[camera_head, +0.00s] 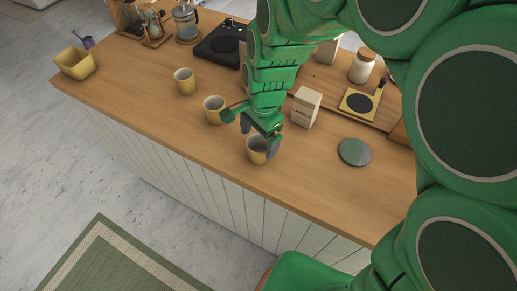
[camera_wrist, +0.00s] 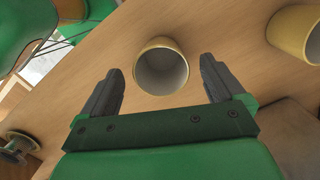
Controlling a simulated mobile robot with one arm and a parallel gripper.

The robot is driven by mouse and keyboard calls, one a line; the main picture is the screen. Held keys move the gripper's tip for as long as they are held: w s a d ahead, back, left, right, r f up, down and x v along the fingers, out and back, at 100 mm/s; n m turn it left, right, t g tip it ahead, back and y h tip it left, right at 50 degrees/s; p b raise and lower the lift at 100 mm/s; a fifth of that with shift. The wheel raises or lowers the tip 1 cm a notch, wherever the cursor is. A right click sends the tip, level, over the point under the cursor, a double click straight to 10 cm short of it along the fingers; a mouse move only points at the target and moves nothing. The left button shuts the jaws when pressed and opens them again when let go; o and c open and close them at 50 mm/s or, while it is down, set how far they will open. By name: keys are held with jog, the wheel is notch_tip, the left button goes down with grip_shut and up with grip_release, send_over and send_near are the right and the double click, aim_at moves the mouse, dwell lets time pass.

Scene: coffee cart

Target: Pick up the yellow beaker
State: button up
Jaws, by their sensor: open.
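A yellow beaker (camera_head: 257,149) stands upright near the front edge of the wooden counter in the head view, partly hidden by my gripper (camera_head: 266,143). Two similar yellow beakers, one in the middle (camera_head: 213,109) and one further left (camera_head: 185,81), stand behind it. In the wrist view the nearest beaker (camera_wrist: 161,67) shows its open mouth and grey inside, just beyond and between the two dark fingers of my gripper (camera_wrist: 160,85). The fingers are apart and do not touch it. Another beaker (camera_wrist: 296,34) is at the right edge.
A labels box (camera_head: 306,107) stands close to the right of my gripper. A round green-grey disc (camera_head: 354,152) lies further right. A yellow container (camera_head: 75,63) is at the left end of the wooden counter (camera_head: 140,98). A white jar (camera_head: 362,66) and a black-topped device (camera_head: 222,45) stand at the back.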

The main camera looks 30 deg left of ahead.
aim_at(258, 148)
jog(key=shift+f, duration=2.4)
jog(key=c, duration=1.1)
